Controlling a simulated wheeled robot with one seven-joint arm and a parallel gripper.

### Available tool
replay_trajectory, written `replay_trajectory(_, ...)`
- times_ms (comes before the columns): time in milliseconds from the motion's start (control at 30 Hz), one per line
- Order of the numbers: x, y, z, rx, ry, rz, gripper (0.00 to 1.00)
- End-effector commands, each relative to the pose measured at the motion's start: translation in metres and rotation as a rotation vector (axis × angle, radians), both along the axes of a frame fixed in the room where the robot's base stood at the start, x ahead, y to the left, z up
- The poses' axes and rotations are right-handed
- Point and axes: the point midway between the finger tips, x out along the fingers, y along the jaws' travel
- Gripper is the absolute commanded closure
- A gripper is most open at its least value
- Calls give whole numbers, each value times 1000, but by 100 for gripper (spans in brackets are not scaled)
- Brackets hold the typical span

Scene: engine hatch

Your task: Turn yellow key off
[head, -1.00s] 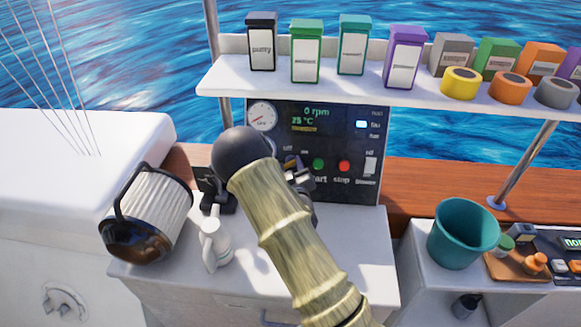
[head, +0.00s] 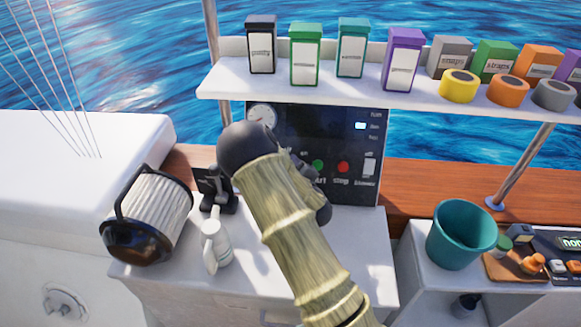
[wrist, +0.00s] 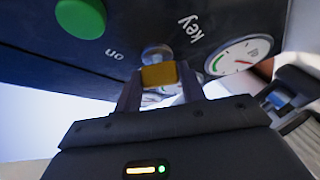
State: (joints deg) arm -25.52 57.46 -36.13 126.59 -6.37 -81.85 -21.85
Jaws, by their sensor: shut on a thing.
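The yellow key (wrist: 158,75) sits in a round switch on the dark engine panel (head: 345,135), under the word "key". In the wrist view it is between the two fingers of my gripper (wrist: 160,88), which is shut on it. The "on" label (wrist: 115,55) is to its left in that view, and the "off" label is not readable there. In the head view my arm hides the key and most of my gripper (head: 303,172). The panel's display area (head: 308,120) is dark, with no readout.
A green button (head: 318,166), a red button (head: 343,167) and a white blower switch (head: 369,167) are right of the key. A round gauge (head: 262,116) is above.

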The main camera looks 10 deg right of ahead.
Motion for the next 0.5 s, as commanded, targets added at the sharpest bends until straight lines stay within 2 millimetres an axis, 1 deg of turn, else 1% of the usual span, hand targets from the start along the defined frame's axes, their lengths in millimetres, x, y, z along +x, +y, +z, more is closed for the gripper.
replay_trajectory(300, 0, 0, 3, -252, 84, 126, 83)
replay_trajectory(500, 1, 0, 3, -374, 123, 187, 83)
